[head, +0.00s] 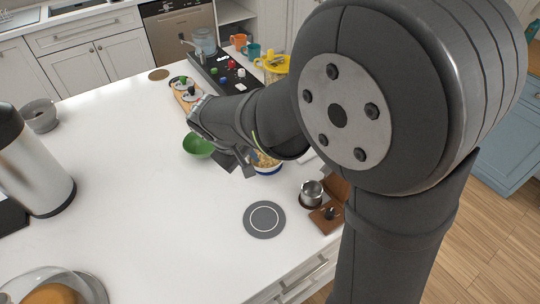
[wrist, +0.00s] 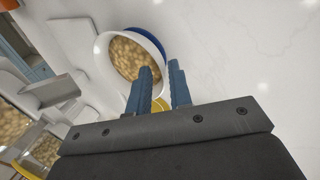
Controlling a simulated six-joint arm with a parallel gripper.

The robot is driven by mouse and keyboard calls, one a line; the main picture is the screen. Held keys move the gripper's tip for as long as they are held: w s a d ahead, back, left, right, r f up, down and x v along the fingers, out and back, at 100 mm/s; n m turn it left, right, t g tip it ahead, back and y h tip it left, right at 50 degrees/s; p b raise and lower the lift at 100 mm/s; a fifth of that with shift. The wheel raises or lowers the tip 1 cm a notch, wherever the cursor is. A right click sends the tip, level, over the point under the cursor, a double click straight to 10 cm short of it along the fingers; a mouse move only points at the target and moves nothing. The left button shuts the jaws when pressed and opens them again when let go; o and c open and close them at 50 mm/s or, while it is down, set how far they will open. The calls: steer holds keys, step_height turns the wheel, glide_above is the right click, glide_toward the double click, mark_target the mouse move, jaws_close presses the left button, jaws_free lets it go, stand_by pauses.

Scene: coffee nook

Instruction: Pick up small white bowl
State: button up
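The small white bowl (wrist: 104,63) has a blue underside and is filled with light brown nut-like or cereal-like pieces. In the head view the bowl (head: 268,171) sits on the white counter, partly hidden by my arm. My gripper (wrist: 160,68) is open, its two blue-grey fingers apart with nothing visibly held. In the wrist view the left finger overlaps the bowl's near side and the right finger shows against bare counter. The bowl's rim edge appears between the fingertips. I cannot tell whether either finger touches it.
A green bowl (head: 198,147) stands left of my gripper. A dark round coaster (head: 264,219) and a metal cup (head: 312,192) lie nearer the front edge. A black tray (head: 222,72) with several items stands behind. The counter's left middle is clear.

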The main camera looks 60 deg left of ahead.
steer(key=shift+x, duration=1.6)
jaws_close()
steer(key=shift+r, duration=0.1)
